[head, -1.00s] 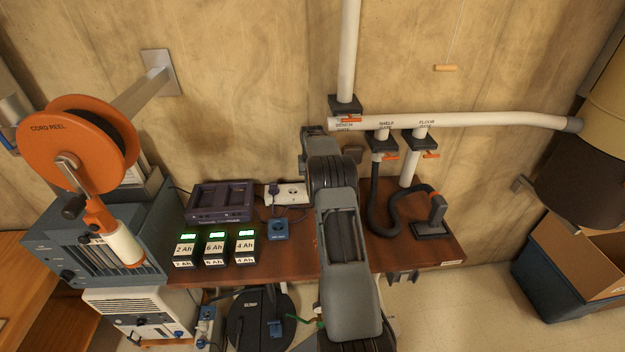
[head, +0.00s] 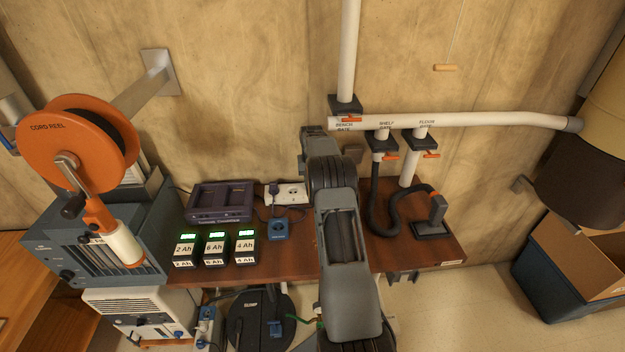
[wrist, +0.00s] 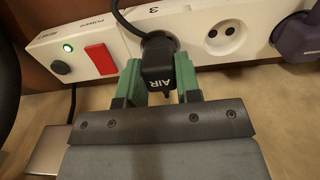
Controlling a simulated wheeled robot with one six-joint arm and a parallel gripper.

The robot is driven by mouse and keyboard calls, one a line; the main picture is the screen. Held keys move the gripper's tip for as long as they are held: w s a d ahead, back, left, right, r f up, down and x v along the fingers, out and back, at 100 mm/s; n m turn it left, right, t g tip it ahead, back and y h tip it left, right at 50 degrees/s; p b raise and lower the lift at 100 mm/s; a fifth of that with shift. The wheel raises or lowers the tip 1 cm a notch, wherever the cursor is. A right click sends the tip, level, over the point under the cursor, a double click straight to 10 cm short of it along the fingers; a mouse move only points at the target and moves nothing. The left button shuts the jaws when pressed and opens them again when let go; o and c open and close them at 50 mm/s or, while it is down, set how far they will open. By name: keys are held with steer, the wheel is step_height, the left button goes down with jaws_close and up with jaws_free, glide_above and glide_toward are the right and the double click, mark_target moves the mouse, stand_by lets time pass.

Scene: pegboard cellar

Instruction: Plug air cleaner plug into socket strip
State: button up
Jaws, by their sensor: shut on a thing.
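In the wrist view, my gripper (wrist: 158,66) has green fingers shut on the black air cleaner plug (wrist: 157,73), marked AIR. Its dark cord loops up over the strip. The plug is right at the face of the white socket strip (wrist: 203,57) and covers the outlet behind it. I cannot tell whether its pins are in. A red switch (wrist: 101,59) and a lit green lamp are on the left. In the head view my arm hides the gripper.
The bench (head: 300,257) bears a charger (head: 219,201), several labelled batteries, a white socket plate (head: 289,194) and a hose. A cord reel (head: 62,146) hangs at the left. Under the bench are a white slatted unit (head: 140,309) and a round black object (head: 252,325).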

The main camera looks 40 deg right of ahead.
steer(key=shift+f, duration=0.25)
steer(key=shift+r, duration=0.3)
stand_by(0.4)
steer(key=shift+r, duration=0.3)
stand_by(0.4)
steer(key=shift+r+p, duration=1.45)
steer(key=shift+r, duration=0.5)
steer(key=w+a+r+p, duration=0.1)
steer(key=w+a, duration=0.2)
steer(key=a, duration=0.3)
steer(key=shift+w+r+p, duration=0.2)
steer(key=shift+p, duration=0.15)
steer(key=shift+f, duration=0.15)
steer(key=shift+f+b, duration=0.9)
steer(key=shift+f, duration=0.45)
steer(key=shift+f+b, duration=0.55)
steer(key=shift+f, duration=0.4)
stand_by(1.0)
